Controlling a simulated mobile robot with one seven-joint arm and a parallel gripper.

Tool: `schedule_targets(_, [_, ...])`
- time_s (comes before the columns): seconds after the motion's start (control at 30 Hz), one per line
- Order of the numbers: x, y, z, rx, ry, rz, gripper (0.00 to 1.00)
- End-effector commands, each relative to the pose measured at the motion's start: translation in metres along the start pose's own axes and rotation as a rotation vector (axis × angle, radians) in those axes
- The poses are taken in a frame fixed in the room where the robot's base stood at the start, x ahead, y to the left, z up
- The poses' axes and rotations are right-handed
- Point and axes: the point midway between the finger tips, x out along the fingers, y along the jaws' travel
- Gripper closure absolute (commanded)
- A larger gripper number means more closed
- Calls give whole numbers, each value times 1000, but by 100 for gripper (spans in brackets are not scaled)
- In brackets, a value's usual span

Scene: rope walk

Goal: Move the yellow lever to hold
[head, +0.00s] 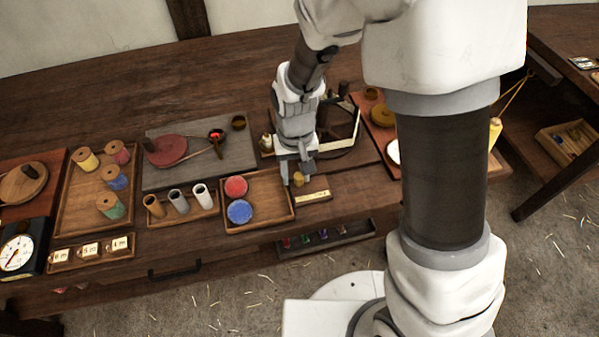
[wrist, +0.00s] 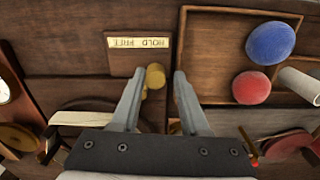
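The yellow lever (wrist: 155,75) shows as a round yellow knob between my gripper's fingers in the wrist view, closer to the left finger. The knob also shows in the head view (head: 298,178), just right of the fingertips. A label plate (wrist: 140,43) reads HOLD and FREE, upside down in the wrist view. The knob is beside the HOLD end of this plate (head: 313,196). My gripper (wrist: 159,76) is open, its fingers pointing down at the bench on both sides of the knob. Contact with the knob cannot be told. The lever's lower part is partly hidden by the left finger.
A wooden tray (head: 270,218) with a red disc (head: 236,187) and a blue disc (head: 239,212) lies close left of my gripper in the head view. A dark frame with a pale bar (head: 353,125) stands behind. Bare bench lies around the label plate.

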Motion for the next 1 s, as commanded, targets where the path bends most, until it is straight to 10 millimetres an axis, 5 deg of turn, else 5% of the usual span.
schedule_targets(0.57, [-1,4,2,0,0,0,56])
schedule_targets(1.0, [-41,4,2,0,2,-1,56])
